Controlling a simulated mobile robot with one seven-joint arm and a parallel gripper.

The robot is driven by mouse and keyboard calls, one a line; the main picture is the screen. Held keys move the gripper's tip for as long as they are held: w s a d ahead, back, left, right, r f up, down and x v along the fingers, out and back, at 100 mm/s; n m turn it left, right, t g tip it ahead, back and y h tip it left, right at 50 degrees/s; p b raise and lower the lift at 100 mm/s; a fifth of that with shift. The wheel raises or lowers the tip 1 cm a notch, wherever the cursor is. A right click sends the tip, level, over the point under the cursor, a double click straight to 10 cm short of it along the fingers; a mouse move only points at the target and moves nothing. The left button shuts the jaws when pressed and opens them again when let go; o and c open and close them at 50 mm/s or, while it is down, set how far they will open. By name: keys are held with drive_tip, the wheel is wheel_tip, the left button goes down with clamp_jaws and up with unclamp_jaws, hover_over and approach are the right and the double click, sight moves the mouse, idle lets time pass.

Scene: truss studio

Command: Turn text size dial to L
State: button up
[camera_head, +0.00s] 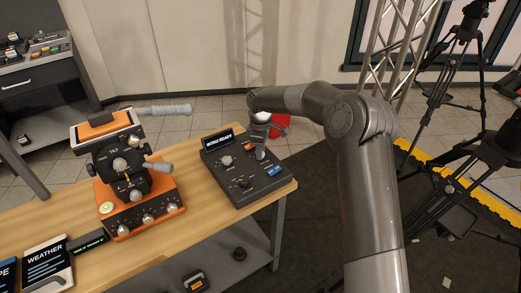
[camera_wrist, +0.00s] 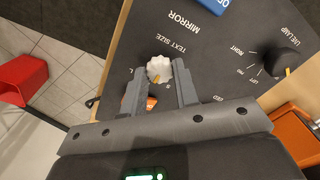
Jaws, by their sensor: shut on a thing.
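The text size dial (camera_wrist: 158,69) is a white ribbed knob on the dark console (camera_head: 230,187), under the upside-down printed words TEXT SIZE. My gripper (camera_wrist: 159,82) is shut on this dial, one finger on each side of it. A small tan mark shows on the dial, but the letters around it are mostly hidden by the fingers, so I cannot tell its setting. In the head view my gripper (camera_head: 259,150) reaches down to the far right part of the console, and the dial is hidden there.
A black knob (camera_wrist: 287,61) and a blue switch (camera_wrist: 214,4) are near the fingers. A lit display (camera_head: 217,141) stands at the console's back edge. An orange camera-head unit (camera_head: 137,212) stands left on the wooden table (camera_head: 208,233). A red bin (camera_wrist: 22,78) stands on the floor.

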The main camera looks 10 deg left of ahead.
drive_tip(key=m, duration=0.5)
drive_tip(key=shift+m, duration=1.7)
drive_tip(key=o, duration=1)
drive_tip(key=shift+c, duration=0.2)
wheel_tip(320, 180, up, 11)
